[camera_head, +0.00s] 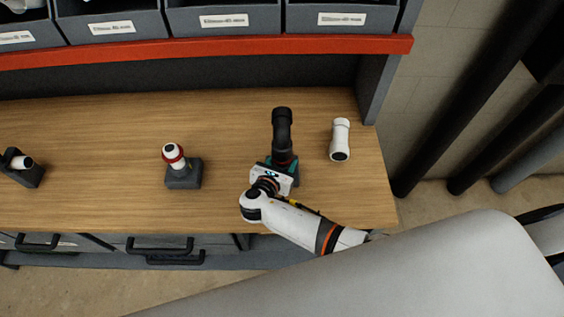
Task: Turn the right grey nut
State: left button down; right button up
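My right gripper (274,170) is over the workbench top (230,120), its arm coming in from the lower right. It is at the base of a black elbow pipe piece (282,128) that stands up behind it. Teal and dark red parts show where they meet. The fingertips are hidden by the gripper's white body, so I cannot tell whether they are open or shut on anything. I cannot clearly make out a grey nut there. My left gripper is not in view.
A white pipe piece (341,138) stands right of the black elbow. A white and red fitting (174,155) sits on a grey block (184,174). A dark holder (24,176) is at far left. A red-edged shelf (210,49) with grey bins (225,32) overhangs the back.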

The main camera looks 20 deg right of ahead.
jog(key=shift+w+d+r, duration=0.1)
jog(key=shift+w+r, duration=0.05)
jog(key=shift+r, duration=0.05)
jog(key=o, duration=1)
jog(key=shift+f, duration=0.1)
jog(key=shift+s+a, duration=0.3)
jog(key=shift+s, duration=0.05)
jog(key=b+v, duration=0.2)
jog(key=v, duration=0.9)
